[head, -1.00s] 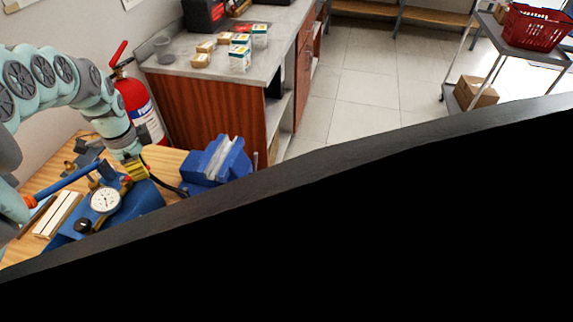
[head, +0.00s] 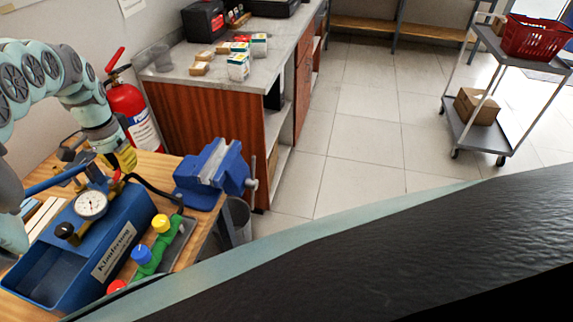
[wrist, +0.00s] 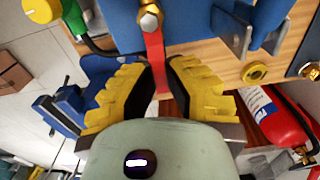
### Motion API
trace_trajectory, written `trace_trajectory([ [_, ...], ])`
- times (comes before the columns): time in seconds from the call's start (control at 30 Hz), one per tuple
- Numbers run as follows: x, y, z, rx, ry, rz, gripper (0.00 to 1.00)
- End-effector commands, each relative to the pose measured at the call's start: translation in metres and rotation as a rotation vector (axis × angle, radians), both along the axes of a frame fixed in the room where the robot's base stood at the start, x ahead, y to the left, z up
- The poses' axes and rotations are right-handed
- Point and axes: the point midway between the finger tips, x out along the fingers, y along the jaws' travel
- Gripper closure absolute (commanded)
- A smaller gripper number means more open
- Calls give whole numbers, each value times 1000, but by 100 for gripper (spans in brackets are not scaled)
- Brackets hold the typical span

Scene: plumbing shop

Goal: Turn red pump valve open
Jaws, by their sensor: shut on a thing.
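The blue pump (head: 137,212) sits on the wooden bench with a round white gauge (head: 91,204) on top. Its red valve lever (head: 116,178) shows only as a small piece near my gripper (head: 124,160) in the head view. In the wrist view the flat red lever (wrist: 154,50) runs from a brass nut down between the yellow-and-black fingers of my gripper (wrist: 159,78). My gripper is shut on the lever. The lever's far end is hidden by the gripper body.
A blue vise (head: 212,168) stands beside the pump, with a block of red, blue and yellow knobs (head: 152,250) in front. A red fire extinguisher (head: 128,105) stands behind the bench. Open tiled floor (head: 350,150) lies to the right.

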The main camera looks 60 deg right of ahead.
Motion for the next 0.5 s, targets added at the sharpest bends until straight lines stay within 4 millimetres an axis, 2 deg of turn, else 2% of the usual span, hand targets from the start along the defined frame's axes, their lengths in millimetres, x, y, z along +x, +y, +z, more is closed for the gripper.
trace_trajectory([
  [0.5, 2, 1, -1, 0, 0, 60, 100],
])
